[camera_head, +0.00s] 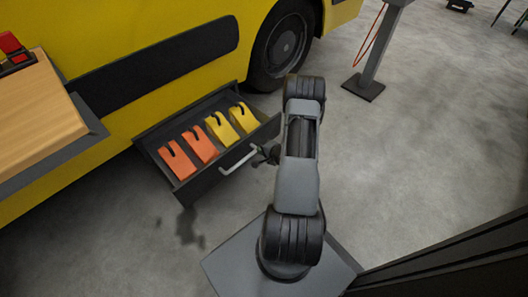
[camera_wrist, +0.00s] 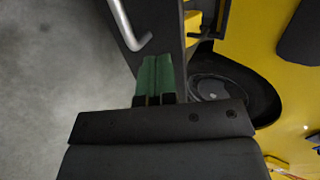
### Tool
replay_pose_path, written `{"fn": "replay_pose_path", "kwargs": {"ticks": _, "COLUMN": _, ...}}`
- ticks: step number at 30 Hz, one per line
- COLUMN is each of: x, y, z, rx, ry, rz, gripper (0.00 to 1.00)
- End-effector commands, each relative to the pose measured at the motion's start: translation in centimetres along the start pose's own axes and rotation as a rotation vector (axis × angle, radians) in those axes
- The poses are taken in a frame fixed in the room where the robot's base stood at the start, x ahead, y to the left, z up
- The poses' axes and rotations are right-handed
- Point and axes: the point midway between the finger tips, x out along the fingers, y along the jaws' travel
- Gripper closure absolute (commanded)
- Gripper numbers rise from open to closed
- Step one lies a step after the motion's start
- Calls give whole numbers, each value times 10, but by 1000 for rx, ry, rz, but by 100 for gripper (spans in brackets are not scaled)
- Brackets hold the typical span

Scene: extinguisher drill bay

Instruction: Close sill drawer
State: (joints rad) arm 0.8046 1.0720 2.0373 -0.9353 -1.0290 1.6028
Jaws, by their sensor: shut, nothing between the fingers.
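The sill drawer (camera_head: 185,187) is a dark drawer pulled out from under the yellow vehicle in the head view. Its front panel carries a pale bar handle (camera_head: 238,161). In the wrist view the handle (camera_wrist: 126,22) shows at the top left, against the dark drawer front (camera_wrist: 163,35). My gripper (camera_head: 268,155) is close to the drawer front, just right of the handle. In the wrist view its green fingertips (camera_wrist: 155,72) are together, empty, and near the panel. I cannot tell whether they touch it. My arm partly hides the gripper in the head view.
Orange wedges (camera_head: 180,158) and yellow wedges (camera_head: 222,130) lie in the drawer. A wooden-topped table (camera_head: 40,105) stands at the left. A wheel (camera_head: 286,45) is behind the drawer, and a grey post (camera_head: 375,55) stands at the upper right.

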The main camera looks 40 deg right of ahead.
Motion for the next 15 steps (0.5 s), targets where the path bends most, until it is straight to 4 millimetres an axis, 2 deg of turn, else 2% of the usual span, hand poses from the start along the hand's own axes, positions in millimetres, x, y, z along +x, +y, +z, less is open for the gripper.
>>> {"fn": "replay_pose_path", "kwargs": {"ticks": 1, "x": 14, "y": 4, "z": 1, "rx": -2, "ry": -2, "rz": 0, "gripper": 100}}
{"fn": "replay_pose_path", "kwargs": {"ticks": 6, "x": 45, "y": 4, "z": 1, "rx": -4, "ry": -2, "rz": 0, "gripper": 100}}
{"fn": "replay_pose_path", "kwargs": {"ticks": 9, "x": 61, "y": 3, "z": 1, "rx": -2, "ry": -1, "rz": 0, "gripper": 100}}
{"fn": "replay_pose_path", "kwargs": {"ticks": 15, "x": 81, "y": -12, "z": 0, "rx": -4, "ry": 0, "rz": 0, "gripper": 100}}
